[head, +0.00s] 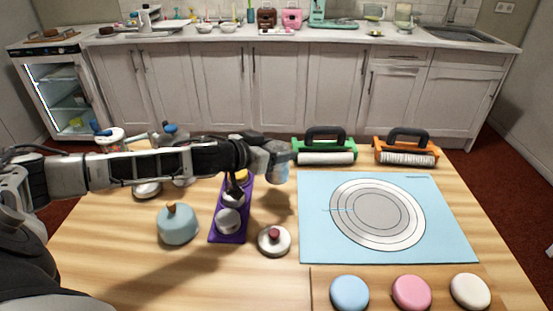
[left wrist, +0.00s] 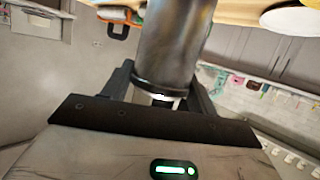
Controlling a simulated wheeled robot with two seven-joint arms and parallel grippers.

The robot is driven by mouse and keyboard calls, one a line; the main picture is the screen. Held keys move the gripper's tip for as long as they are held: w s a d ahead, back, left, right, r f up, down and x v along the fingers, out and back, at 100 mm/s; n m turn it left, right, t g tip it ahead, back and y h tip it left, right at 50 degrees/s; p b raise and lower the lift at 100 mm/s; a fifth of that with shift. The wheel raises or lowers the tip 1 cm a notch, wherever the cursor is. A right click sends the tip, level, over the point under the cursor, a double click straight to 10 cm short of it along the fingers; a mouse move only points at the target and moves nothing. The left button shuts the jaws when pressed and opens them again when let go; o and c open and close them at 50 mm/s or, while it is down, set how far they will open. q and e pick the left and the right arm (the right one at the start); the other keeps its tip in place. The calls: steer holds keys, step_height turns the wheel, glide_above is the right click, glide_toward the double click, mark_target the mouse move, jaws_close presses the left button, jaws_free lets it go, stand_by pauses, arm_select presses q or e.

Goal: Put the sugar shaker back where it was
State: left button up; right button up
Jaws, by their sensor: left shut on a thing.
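The sugar shaker, a dark metallic cylinder, shows in the left wrist view (left wrist: 172,50) between the two dark fingers of my left gripper, running out of the frame at the top. In the head view my left gripper (head: 282,160) is raised over the table, right of the purple tray (head: 214,238) and left of the blue mat. The hand largely hides the shaker there, so its full outline and tilt cannot be told. The tray holds a yellow-topped item (head: 241,176) and silver round-topped items (head: 229,220). My right gripper is not in view.
A blue dome with a wooden knob (head: 177,226) and a round lid (head: 273,241) flank the tray. Green (head: 324,158) and orange (head: 407,161) handled tools stand behind the blue mat (head: 320,245). Coloured discs (head: 411,292) lie at the front.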

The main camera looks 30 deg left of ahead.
arm_select(q)
steer(key=shift+w+a+f, duration=0.2)
steer(key=shift+w+f, duration=0.25)
steer(key=shift+f, duration=0.1)
steer(key=shift+w+a+f, duration=0.2)
steer(key=shift+w+f, duration=0.2)
steer(key=shift+f, duration=0.1)
steer(key=shift+f+b, duration=0.3)
steer(key=shift+f, duration=1.35)
steer(key=o, duration=1.4)
steer(key=shift+f, duration=0.15)
steer(key=shift+c, duration=0.2)
steer(key=shift+a, duration=0.1)
steer(key=v, duration=1.2)
steer(key=shift+r, duration=0.2)
